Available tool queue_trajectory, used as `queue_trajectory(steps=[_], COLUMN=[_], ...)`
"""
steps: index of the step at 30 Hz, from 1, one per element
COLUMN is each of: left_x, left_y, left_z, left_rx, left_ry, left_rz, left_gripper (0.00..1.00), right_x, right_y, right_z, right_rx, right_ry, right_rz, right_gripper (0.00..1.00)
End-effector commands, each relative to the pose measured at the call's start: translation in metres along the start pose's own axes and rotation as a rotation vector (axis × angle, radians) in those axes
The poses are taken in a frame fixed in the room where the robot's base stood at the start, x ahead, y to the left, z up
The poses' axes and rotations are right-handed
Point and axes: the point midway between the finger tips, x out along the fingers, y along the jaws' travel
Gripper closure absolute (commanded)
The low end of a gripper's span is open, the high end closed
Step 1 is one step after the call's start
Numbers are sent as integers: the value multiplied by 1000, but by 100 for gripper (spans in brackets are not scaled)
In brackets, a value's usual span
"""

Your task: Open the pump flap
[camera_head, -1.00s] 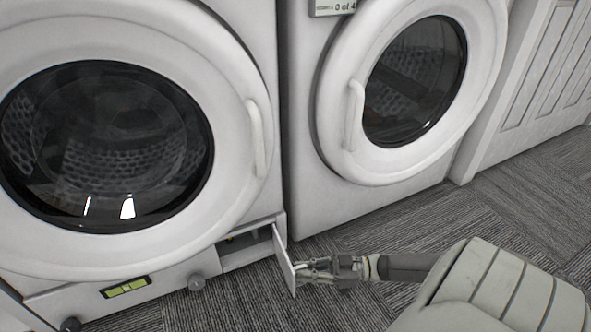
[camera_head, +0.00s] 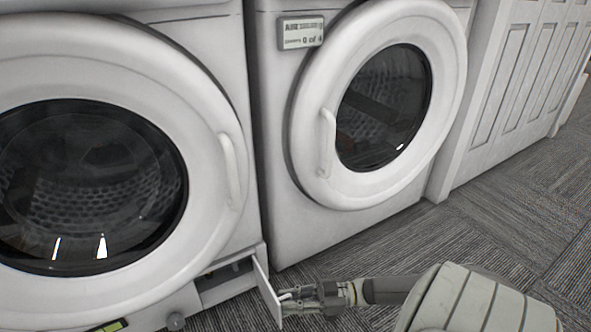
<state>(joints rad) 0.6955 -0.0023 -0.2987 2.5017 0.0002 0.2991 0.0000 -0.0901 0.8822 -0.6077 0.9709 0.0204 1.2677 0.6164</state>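The pump flap (camera_head: 264,288) is a small white panel at the bottom right corner of the left washing machine (camera_head: 240,110). It stands swung out from the machine front, and a dark recess (camera_head: 226,275) shows behind it. My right gripper (camera_head: 290,297) is at the outer side of the flap, its fingers touching or very near the panel. The fingers are small and partly overlap, so whether they are open or shut is unclear. My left gripper is not in view.
A second washing machine (camera_head: 283,150) with a small label stands to the right of the first. A white panelled door (camera_head: 510,80) is farther right. Carpet (camera_head: 480,215) lies free in front of them.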

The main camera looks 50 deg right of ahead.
Motion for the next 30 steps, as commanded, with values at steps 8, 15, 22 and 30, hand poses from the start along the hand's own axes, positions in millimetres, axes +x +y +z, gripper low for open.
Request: queue_trajectory(steps=[8,15,22,30], left_x=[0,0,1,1], left_y=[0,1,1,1], left_z=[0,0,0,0], left_rx=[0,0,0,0], left_ry=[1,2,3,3], left_rz=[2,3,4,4], left_gripper=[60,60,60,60], right_x=[-39,-91,-115,-120], right_y=[0,1,0,0], right_z=[2,1,1,0], right_rx=[1,0,1,1], right_ry=[-6,-4,-1,-1], right_rz=[3,3,2,1], right_gripper=[82,82,82,82])
